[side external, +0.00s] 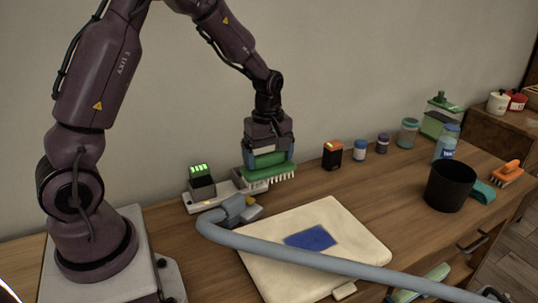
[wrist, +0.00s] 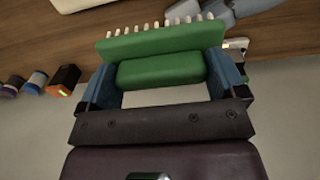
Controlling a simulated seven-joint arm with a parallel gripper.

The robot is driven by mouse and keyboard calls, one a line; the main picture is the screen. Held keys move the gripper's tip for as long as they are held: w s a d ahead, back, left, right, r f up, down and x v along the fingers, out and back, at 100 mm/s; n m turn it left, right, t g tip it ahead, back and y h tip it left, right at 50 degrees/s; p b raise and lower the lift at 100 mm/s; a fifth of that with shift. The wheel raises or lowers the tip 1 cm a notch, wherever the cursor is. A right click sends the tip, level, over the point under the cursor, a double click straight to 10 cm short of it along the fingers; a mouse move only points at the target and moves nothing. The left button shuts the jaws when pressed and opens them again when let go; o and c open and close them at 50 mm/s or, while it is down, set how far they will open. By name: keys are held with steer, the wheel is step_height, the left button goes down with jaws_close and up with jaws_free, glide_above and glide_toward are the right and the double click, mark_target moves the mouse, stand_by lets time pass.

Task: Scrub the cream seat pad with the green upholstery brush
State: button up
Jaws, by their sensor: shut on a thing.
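My gripper (side external: 268,160) is shut on the green upholstery brush (side external: 270,172), with its white bristles pointing down. In the wrist view the brush (wrist: 160,42) lies between my blue fingertips, bristles at the far edge. The brush is above the back of the wooden table, behind the cream seat pad (side external: 290,275) and apart from it. The pad lies flat with a blue patch (side external: 311,238) on its top. A corner of the pad (wrist: 75,4) shows at the top of the wrist view.
A grey hose (side external: 300,257) crosses over the pad to its nozzle. A white power strip (side external: 212,197) with a black charger (side external: 201,183) lies behind. A black-and-orange box (side external: 332,155), small jars, a black cup (side external: 450,186) and an orange brush (side external: 507,173) stand to the right.

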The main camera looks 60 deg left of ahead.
steer(key=s+d+f, duration=0.2)
steer(key=d, duration=1.3)
steer(key=shift+s+a+f, duration=0.1)
steer(key=shift+a+f, duration=0.05)
steer(key=shift+f, duration=1.45)
steer(key=shift+a+f, duration=0.1)
steer(key=shift+f, duration=1.45)
steer(key=shift+w+f, duration=0.5)
steer(key=shift+f, duration=0.1)
steer(key=shift+c, duration=0.3)
steer(key=shift+w+f, duration=0.1)
steer(key=shift+w, duration=4.9)
steer(key=shift+s, duration=5.4)
steer(key=shift+s+a, duration=0.1)
steer(key=shift+a, duration=0.2)
steer(key=shift+w+d, duration=0.1)
steer(key=shift+w, duration=5.35)
steer(key=shift+s, duration=5.35)
step_height(320, 180, up, 8)
